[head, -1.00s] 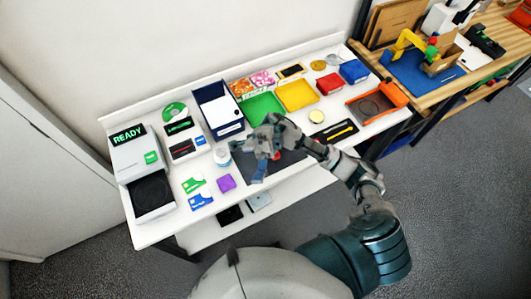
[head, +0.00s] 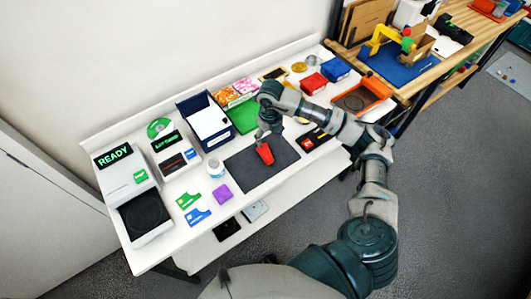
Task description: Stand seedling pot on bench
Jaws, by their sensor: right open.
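The red seedling pot (head: 265,154) is on the dark grey mat (head: 245,178) on the white bench (head: 165,245). It looks slanted in the picture, and I cannot tell for sure whether it stands upright or lies on its side. My right gripper (head: 268,133) is open, just behind and above the pot, with its fingers pointing down. It seems apart from the pot, though the gap is very small. My left gripper is not in view.
Left of the mat are a white cup-like roll (head: 215,168), a purple block (head: 222,194) and flat cards (head: 197,216). A scale with a READY display (head: 115,155) stands at the far left. A dark blue bin (head: 205,122) and a green tray (head: 243,117) stand behind.

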